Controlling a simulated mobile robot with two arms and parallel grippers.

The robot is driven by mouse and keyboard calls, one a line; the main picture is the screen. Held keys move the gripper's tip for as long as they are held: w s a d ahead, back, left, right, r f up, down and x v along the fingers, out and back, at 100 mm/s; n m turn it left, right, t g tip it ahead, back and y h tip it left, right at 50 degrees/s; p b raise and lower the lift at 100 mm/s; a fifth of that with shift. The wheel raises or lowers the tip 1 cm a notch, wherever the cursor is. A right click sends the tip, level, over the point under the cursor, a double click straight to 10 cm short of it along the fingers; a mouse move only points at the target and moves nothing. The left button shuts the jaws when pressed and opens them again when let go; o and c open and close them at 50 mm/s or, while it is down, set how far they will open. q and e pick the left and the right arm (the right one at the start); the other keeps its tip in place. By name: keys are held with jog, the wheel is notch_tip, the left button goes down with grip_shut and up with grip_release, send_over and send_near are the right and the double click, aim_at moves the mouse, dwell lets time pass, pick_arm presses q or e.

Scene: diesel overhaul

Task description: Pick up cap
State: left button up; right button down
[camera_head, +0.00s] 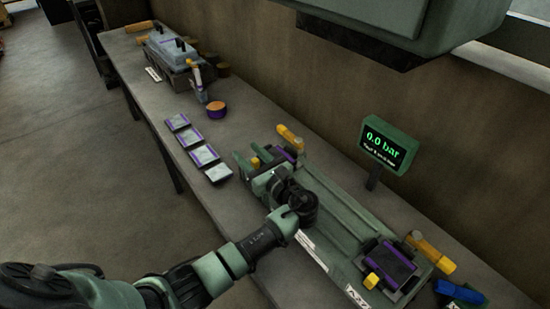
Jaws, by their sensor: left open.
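My left arm comes in from the lower left, and its left gripper (300,205) is over the near left part of the green bench fixture (335,215). The gripper is open; its dark fingers blend with dark round shapes there, so contact with any part cannot be told. I cannot single out the cap for sure. A round cap-like piece with an orange top and purple side (216,109) stands on the bench, well apart from the gripper. My right gripper is not in view.
Several flat purple-edged trays (204,155) lie along the bench's front edge. A grey engine block (170,52) stands at the far end. A green display (388,145) reads 0.0 bar behind the fixture. A blue piece (459,292) lies at the lower right.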

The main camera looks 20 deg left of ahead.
pick_arm(q)
grip_shut()
dwell(1.4)
